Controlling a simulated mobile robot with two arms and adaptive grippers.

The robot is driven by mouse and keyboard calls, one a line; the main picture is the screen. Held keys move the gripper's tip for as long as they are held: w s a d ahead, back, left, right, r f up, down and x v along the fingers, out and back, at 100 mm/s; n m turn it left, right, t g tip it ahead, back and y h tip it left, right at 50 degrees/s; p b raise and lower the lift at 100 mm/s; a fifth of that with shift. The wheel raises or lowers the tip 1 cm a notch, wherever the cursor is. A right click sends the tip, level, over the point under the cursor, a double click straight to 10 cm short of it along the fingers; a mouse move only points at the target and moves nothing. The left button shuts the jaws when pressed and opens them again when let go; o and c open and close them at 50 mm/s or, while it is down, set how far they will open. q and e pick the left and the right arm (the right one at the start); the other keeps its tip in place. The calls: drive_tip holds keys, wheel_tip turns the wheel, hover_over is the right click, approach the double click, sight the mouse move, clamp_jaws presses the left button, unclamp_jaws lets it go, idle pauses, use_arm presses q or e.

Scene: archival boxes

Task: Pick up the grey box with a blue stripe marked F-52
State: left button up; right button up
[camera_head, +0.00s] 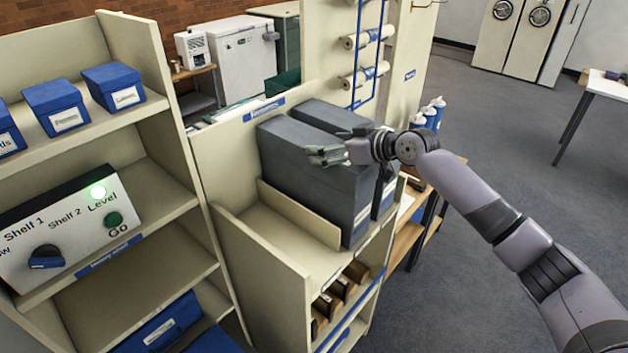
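Two dark grey boxes stand side by side on the upper level of a cream shelf unit. The nearer grey box (305,180) is larger in view, with a pale label on its end face. The farther grey box (325,115) is partly hidden behind it and my arm. The end markings are too small to read, so I cannot tell which is F-52. My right gripper (325,155) is over the top of the nearer box, fingers pointing left; I cannot tell whether it touches. Its finger gap is unclear. My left gripper is not in view.
A low cream divider (298,214) runs beside the nearer box, with an empty bay to its left. A left shelf holds blue boxes (112,86) and a control panel (70,225) with a lit green lamp. Open floor lies right.

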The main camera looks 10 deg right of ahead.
drive_tip(key=shift+f, duration=0.2)
drive_tip(key=c, duration=0.4)
drive_tip(key=shift+r, duration=0.25)
drive_tip(key=shift+c, duration=0.3)
